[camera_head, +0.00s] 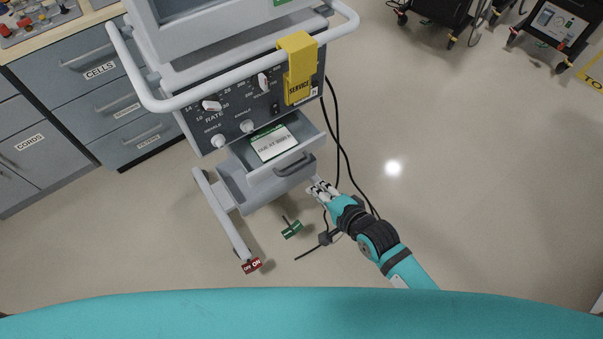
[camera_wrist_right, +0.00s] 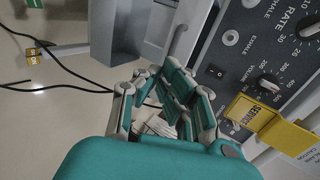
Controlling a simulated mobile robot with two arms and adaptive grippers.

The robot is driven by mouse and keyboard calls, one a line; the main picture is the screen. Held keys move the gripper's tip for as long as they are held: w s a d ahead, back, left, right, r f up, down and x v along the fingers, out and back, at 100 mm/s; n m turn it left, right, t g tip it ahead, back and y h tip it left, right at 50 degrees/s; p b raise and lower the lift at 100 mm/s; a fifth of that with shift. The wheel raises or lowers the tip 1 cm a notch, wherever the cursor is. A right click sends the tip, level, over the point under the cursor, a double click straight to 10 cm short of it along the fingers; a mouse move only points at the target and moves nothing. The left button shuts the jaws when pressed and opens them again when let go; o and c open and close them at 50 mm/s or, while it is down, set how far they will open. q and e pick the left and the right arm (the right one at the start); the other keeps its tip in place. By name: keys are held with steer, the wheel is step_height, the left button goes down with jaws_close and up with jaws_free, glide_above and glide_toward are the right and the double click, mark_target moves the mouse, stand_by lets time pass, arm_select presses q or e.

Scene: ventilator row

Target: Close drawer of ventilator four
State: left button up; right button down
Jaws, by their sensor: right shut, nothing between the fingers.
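A white card with a green band (camera_head: 273,144) lies inside. A dark handle (camera_head: 295,166) is on the drawer front. My right gripper (camera_head: 318,189) is just in front of the drawer's right end, near the handle; I cannot tell whether it touches. In the right wrist view its fingers (camera_wrist_right: 165,105) are beside the ventilator panel (camera_wrist_right: 250,60). My left gripper is out of view.
A yellow service tag (camera_head: 298,68) hangs from the ventilator's white rail (camera_head: 150,92). Black cables (camera_head: 338,130) run down to the floor on its right. Grey cabinets (camera_head: 110,95) stand at the left. Open floor (camera_head: 450,180) lies to the right.

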mark_target(276, 146)
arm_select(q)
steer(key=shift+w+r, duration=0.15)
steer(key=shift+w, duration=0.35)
arm_select(e)
steer(key=r+x, duration=0.1)
steer(key=x, duration=0.7)
steer(key=shift+w+a, duration=0.15)
steer(key=shift+w, duration=0.1)
steer(key=shift+f, duration=0.1)
steer(key=w+a+b, duration=0.1)
steer(key=w+a, duration=0.1)
steer(key=w, duration=0.1)
steer(key=w+a+b, duration=0.2)
steer(key=w, duration=0.1)
steer(key=w+a+b, duration=0.1)
steer(key=w+a, duration=0.1)
steer(key=w, duration=0.1)
steer(key=shift+w+a+f+b, duration=0.15)
steer(key=shift+w+a+b, duration=0.2)
steer(key=shift+w, duration=0.05)
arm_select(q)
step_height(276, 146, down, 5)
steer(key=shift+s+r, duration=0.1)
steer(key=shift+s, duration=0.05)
arm_select(e)
steer(key=shift+r, duration=0.25)
steer(key=shift+w+a, duration=0.1)
